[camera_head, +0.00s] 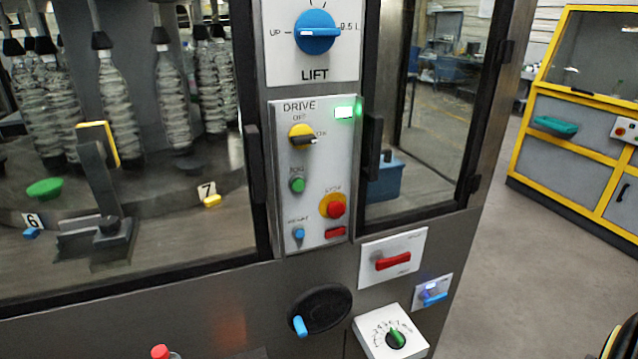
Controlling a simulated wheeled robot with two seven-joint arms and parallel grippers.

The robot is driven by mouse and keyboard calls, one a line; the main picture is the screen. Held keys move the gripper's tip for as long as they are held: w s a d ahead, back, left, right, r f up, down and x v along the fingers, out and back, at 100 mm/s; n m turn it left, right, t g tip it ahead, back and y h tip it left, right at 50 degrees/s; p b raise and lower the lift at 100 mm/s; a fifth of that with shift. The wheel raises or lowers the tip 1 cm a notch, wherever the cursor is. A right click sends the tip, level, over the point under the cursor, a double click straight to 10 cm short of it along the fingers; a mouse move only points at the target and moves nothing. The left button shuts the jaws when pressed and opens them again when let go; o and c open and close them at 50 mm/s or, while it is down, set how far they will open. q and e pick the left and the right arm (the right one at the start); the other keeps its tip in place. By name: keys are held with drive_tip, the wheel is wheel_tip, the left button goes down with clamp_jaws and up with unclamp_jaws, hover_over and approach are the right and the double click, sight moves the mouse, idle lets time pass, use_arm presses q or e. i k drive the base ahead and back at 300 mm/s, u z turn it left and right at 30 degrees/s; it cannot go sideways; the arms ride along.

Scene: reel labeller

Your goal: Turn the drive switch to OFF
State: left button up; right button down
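The OFF label (299,117) is just above the knob. A green lamp (344,112) is lit at the panel's upper right. Neither of my grippers can be made out in this view, and nothing touches the switch.
A blue LIFT knob (316,32) is above the panel. A green button (297,184) and a red button on yellow (335,207) are below the switch. Dark door handles flank the panel. A black handwheel (322,304) and numbered dial (376,339) are lower down. Open floor lies right.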

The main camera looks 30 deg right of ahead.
sight(301, 137)
drive_tip(key=z, duration=0.2)
drive_tip(key=k, duration=0.5)
drive_tip(key=z, duration=0.55)
drive_tip(key=k, duration=0.7)
drive_tip(key=u, duration=0.8)
drive_tip(key=i, duration=1.65)
drive_tip(key=z, duration=0.65)
